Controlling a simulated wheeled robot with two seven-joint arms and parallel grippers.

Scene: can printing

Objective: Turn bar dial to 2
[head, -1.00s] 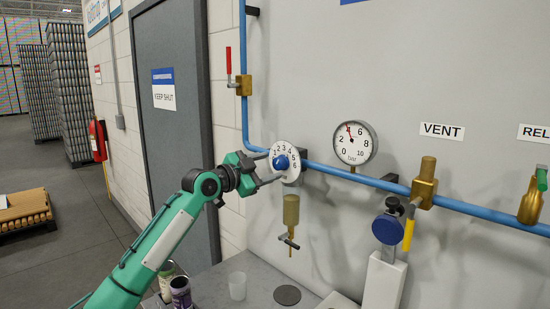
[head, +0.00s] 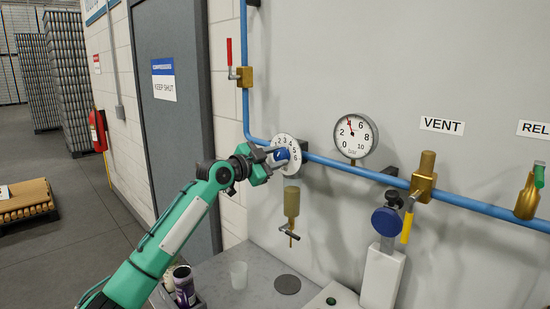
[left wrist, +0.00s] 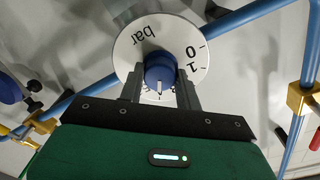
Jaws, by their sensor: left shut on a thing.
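The bar dial is a white numbered disc (head: 293,148) with a blue knob (head: 281,155) at its centre, mounted on the blue pipe. My left gripper (head: 274,156) is shut on the knob, coming from the left. In the left wrist view, the two fingers (left wrist: 160,92) sit on either side of the blue knob (left wrist: 159,68). The disc (left wrist: 128,48) there shows "bar", 0 and 1; the knob's pointer mark cannot be read clearly. A round gauge (head: 355,135) right of the dial has its needle near 4. My right gripper is not in view.
A brass vent valve (head: 424,185) with a yellow lever is farther right, and a red-handled valve (head: 243,75) is up left.

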